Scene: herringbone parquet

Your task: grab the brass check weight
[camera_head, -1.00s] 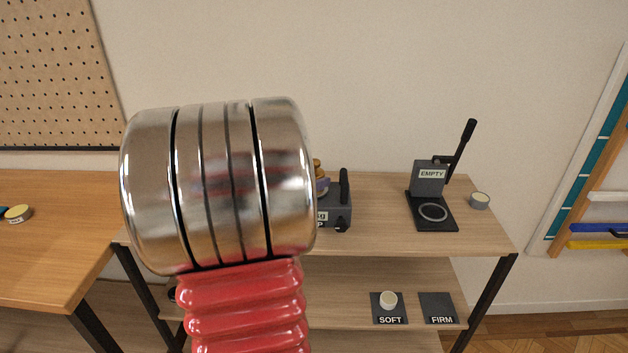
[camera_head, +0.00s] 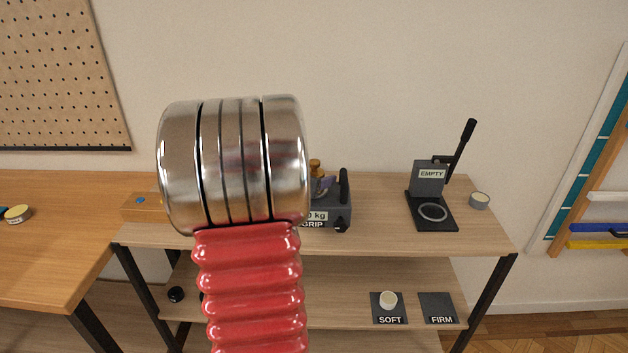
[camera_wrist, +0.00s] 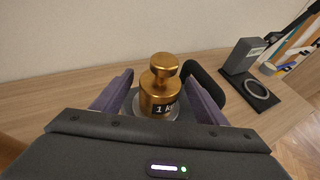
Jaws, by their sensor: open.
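The brass check weight (camera_wrist: 158,92) stands upright in the wrist view, with a "1 kg" label on its front. It stands on a round grey plate (camera_wrist: 131,106). My gripper (camera_wrist: 158,95) is open, with one purple finger on each side of the weight. I cannot tell whether either finger touches it. In the head view the weight's brass knob (camera_head: 315,166) shows just right of my arm, with a purple finger (camera_head: 327,184) beside it. The rest of the weight is hidden there.
A grey device (camera_head: 342,212) with a black handle and a partly hidden "kg" and "GRIP" label sits on the shelf's top. To its right stand a press marked "EMPTY" (camera_head: 430,178) and a small round tin (camera_head: 479,201). Pads marked "SOFT" (camera_head: 378,312) and "FIRM" (camera_head: 438,308) lie below.

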